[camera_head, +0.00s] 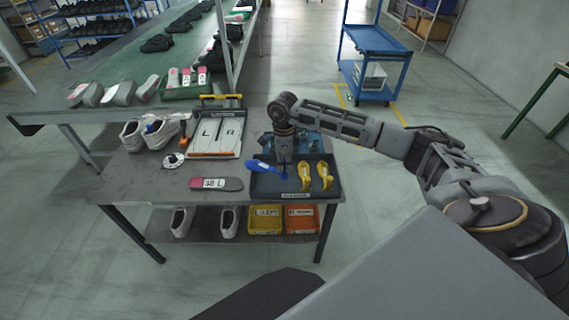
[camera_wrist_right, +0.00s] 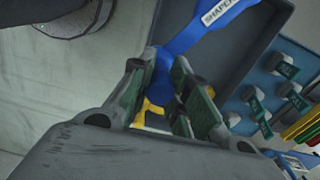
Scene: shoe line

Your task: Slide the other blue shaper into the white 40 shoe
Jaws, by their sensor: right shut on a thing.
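A blue shaper (camera_head: 262,166) lies at the left side of the dark tray (camera_head: 263,192). It also shows in the right wrist view (camera_wrist_right: 192,38), with a white label on it. My right gripper (camera_head: 284,172) points down over the tray and is shut on the blue shaper's end, which sits between the fingers (camera_wrist_right: 166,68). Two white shoes (camera_head: 131,137) (camera_head: 166,136) stand at the table's back left. Blue shows in the opening of the right one, likely a shaper. Their size marks cannot be read. My left gripper is out of view.
Two yellow shapers (camera_head: 304,176) (camera_head: 324,175) lie in the tray, right of my gripper. A grey-pink sole marked 38 L (camera_head: 216,184) lies left of the tray. A white board marked L and R (camera_head: 215,140) stands behind. More white shoes (camera_head: 181,221) are on the lower shelf.

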